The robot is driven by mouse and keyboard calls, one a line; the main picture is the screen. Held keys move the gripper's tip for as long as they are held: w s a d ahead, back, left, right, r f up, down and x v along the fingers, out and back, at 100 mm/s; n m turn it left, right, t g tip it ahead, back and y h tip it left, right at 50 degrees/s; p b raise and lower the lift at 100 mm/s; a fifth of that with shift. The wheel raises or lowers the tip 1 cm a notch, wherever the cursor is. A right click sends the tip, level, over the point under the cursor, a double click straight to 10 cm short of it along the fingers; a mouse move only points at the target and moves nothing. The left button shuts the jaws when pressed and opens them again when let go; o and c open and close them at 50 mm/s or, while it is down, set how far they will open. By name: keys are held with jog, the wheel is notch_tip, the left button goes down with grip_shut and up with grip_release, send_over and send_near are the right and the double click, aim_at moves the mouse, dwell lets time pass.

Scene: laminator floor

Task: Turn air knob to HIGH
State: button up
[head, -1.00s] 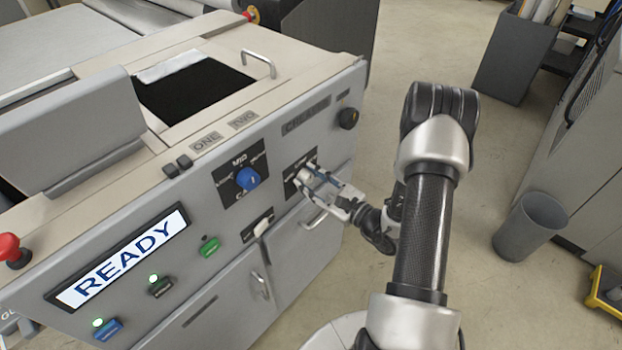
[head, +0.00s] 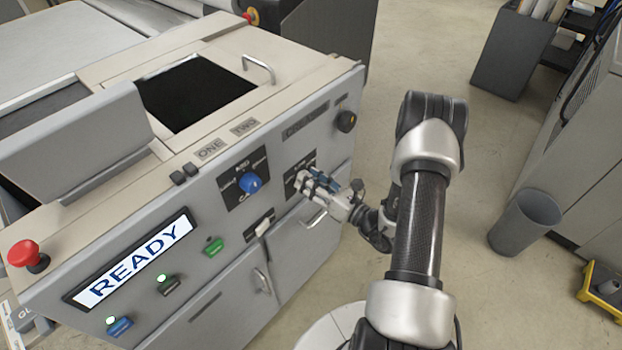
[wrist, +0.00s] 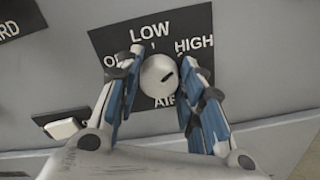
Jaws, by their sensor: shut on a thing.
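The air knob (wrist: 157,76) is a round pale knob on a black label plate (wrist: 112,42) marked LOW, HIGH and AIR, with OFF partly covered at the left. A short dark mark right of the knob's centre slants up to the right, roughly toward the HIGH side. My gripper (wrist: 162,78) has one blue-padded finger on each side of the knob and is shut on it. In the head view, my gripper (head: 308,184) is at the plate on the machine front and hides the knob.
A blue knob (head: 250,182) sits left of the gripper, and a black knob (head: 346,121) is up to the right. A white rocker switch (head: 262,227) and a door handle (head: 315,218) are close below. A lit READY display (head: 135,262) is further left.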

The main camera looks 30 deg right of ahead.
jog(key=shift+m, duration=0.5)
jog(key=o, duration=1.1)
jog(key=shift+c, duration=0.2)
jog(key=v, duration=1.2)
